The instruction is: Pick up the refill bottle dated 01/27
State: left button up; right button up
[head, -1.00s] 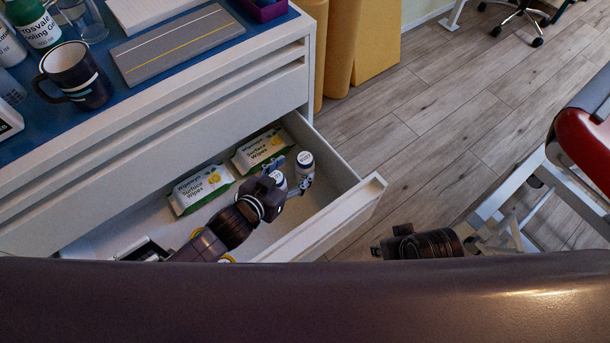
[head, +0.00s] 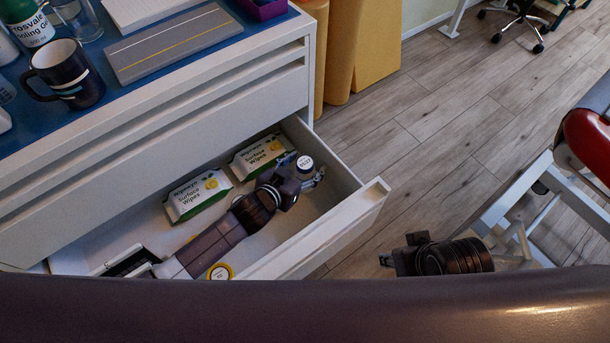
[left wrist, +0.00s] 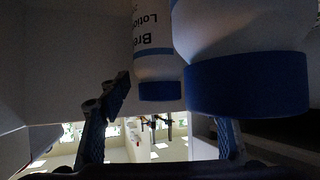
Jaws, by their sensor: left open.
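A small bottle with a pale printed top (head: 304,164) stands in the open drawer's far right corner; its print is too small to read. My left gripper (head: 303,179) is open down in the drawer, right at this bottle. The left wrist view shows two upside-down white bottles with blue ends: a near, large one (left wrist: 235,35) and a farther one with lotion lettering (left wrist: 155,45). The open fingers (left wrist: 168,108) show below them, with nothing clearly gripped. No date is legible there. The second bottle is hidden in the head view. My right gripper (head: 386,259) hangs over the floor.
Two surface wipes packs (head: 197,194) (head: 260,155) lie along the drawer's back. A yellow-rimmed round item (head: 220,272) and a dark-and-white item (head: 128,262) are at its near left. The drawer's front wall (head: 330,235) is close to my left arm. A mug (head: 66,73) stands on the cabinet top.

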pick_arm(q)
grip_shut()
jog(key=shift+r, duration=0.1)
dwell(0.3)
